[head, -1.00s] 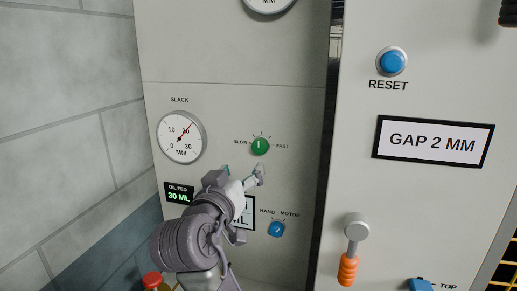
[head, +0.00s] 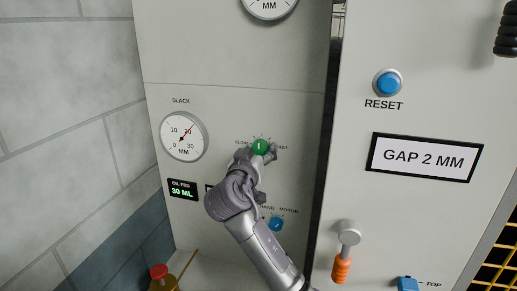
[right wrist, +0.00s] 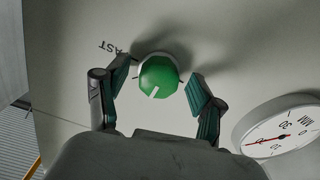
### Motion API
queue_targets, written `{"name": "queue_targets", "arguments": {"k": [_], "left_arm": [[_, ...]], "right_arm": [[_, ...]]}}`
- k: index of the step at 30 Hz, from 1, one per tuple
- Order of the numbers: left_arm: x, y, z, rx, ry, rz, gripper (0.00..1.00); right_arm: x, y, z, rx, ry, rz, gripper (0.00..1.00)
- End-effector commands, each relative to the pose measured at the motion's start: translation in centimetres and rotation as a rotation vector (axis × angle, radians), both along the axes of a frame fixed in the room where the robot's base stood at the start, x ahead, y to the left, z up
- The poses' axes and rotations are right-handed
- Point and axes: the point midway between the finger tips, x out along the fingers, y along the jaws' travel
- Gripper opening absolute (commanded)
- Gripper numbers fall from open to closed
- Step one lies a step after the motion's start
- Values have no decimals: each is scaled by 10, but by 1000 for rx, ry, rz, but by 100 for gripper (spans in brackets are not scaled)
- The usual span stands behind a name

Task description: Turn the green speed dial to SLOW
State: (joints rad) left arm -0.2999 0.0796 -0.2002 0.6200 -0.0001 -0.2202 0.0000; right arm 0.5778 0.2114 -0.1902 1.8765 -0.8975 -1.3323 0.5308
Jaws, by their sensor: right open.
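The green speed dial (head: 260,147) sits on the grey panel between the SLOW and FAST labels, which my gripper partly covers. In the head view its white pointer mark stands about upright, towards neither label. My right gripper (head: 258,155) is at the dial, reaching up from below. In the right wrist view the green dial (right wrist: 159,77) lies between the two open fingers of my right gripper (right wrist: 156,88), with a gap visible on each side. Only part of the FAST label shows there, upside down. My left gripper is not in view.
The SLACK gauge (head: 184,137) is left of the dial. The blue HAND/MOTOR knob (head: 276,224) is below, close to my right arm. A blue RESET button (head: 388,83) and an orange-handled lever (head: 342,268) are on the right panel. A red-capped container (head: 159,272) stands lower left.

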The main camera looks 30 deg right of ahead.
Motion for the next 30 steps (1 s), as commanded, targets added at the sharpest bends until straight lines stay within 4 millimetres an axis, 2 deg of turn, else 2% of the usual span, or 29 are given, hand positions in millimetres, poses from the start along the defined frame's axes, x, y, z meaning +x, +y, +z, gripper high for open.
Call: {"name": "queue_targets", "arguments": {"k": [4,15,23,30], "left_arm": [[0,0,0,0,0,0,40],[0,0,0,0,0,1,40],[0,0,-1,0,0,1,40],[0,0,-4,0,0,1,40]], "right_arm": [[0,0,0,0,0,0,68],[0,0,0,-1,1,0,9],[0,1,0,-19,22,0,9],[-1,0,-1,-99,118,0,9]]}}
